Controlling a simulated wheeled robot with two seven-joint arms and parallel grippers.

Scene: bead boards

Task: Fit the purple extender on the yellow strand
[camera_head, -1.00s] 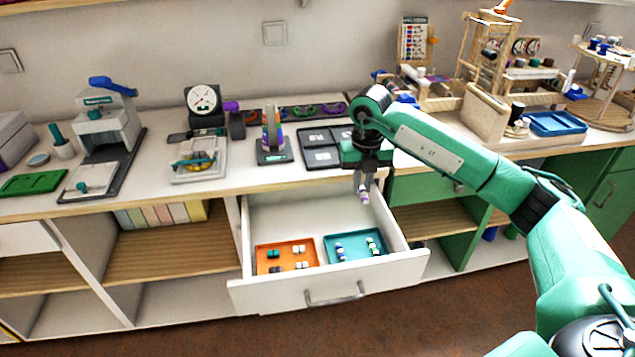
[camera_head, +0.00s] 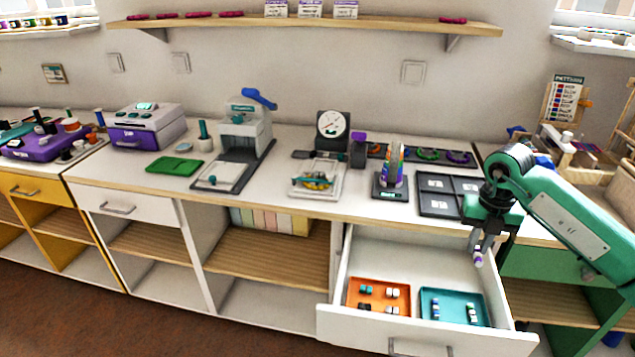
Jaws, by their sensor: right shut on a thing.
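My right gripper (camera_head: 480,245) comes in from the right and points down over the right side of the open drawer. It is shut on a small purple and white piece (camera_head: 478,258), which looks like the purple extender and hangs below the fingertips. A yellow strand (camera_head: 316,181), with some teal by it, lies on a white board (camera_head: 318,193) on the counter, left of the gripper and apart from it. Its ends are too small to make out. My left gripper is not in view.
The open drawer (camera_head: 352,250) holds an orange tray (camera_head: 378,296) and a teal tray (camera_head: 455,309) with small beads.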

